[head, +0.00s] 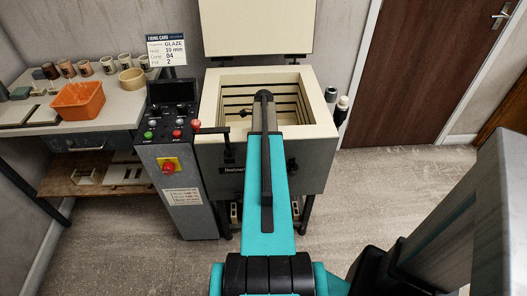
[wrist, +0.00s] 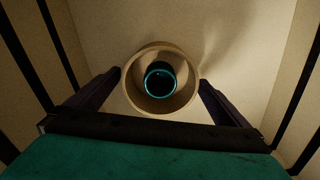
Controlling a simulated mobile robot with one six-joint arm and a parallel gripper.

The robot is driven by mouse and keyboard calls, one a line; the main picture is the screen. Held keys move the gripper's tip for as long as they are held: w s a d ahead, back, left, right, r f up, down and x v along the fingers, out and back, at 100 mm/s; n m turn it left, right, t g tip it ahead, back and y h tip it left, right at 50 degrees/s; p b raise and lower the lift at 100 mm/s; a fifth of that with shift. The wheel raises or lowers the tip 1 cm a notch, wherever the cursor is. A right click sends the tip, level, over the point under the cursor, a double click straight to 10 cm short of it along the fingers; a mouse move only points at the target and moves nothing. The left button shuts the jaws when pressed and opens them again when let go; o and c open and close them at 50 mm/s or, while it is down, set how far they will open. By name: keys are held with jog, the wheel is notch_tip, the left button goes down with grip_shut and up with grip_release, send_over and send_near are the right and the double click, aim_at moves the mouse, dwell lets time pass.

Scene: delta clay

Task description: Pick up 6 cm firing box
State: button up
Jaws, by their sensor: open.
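In the wrist view, a round, open tan box (wrist: 161,107) stands on the pale kiln floor. It looks like the firing box, though its size cannot be read. A small dark cup with a teal rim (wrist: 160,79) sits inside it. My gripper (wrist: 160,76) is open, with one dark finger on each side of the box. Whether the fingers touch its wall cannot be told. In the head view my arm reaches into the open kiln (head: 213,105) and hides the box and the gripper.
The kiln walls (wrist: 285,40) with dark grooves stand close on both sides. The kiln lid (head: 258,28) is up. A control panel (head: 178,180) stands to the left. A table beyond it holds an orange bin (head: 78,100), several cups and a tan ring (head: 132,82).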

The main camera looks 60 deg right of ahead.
jog(key=c, duration=1.1)
jog(key=shift+r, duration=0.1)
jog(key=shift+r, duration=4.9)
